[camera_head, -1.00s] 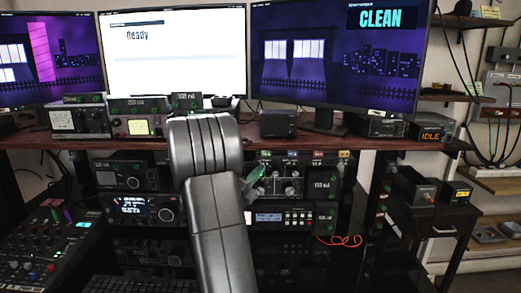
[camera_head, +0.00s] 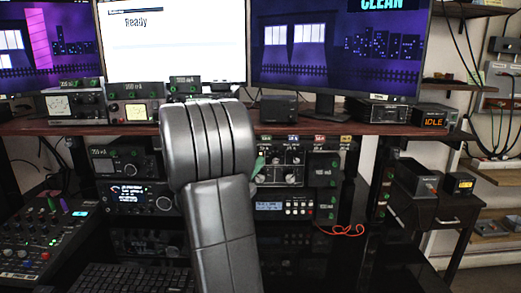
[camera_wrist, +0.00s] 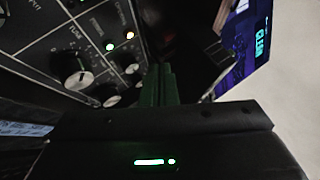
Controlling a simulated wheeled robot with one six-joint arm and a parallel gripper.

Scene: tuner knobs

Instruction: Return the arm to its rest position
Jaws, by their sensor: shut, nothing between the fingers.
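My gripper (camera_wrist: 158,86) shows in the wrist view as two green fingers pressed together, with nothing between them. It points toward a dark panel with a large tuning knob (camera_wrist: 71,69) at the left, and is apart from that knob. In the head view my grey arm stands in the middle and hides most of the gripper; only a bit of green (camera_head: 258,165) shows at its right edge, in front of the radio panel with several knobs (camera_head: 291,165).
A dark red shelf (camera_head: 90,128) with small meter boxes runs under the monitors (camera_head: 335,50). Radio units (camera_head: 141,198) fill the rack behind the arm. A mixer (camera_head: 35,235) and a keyboard (camera_head: 135,278) lie at lower left. An orange cable (camera_head: 345,231) hangs at right.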

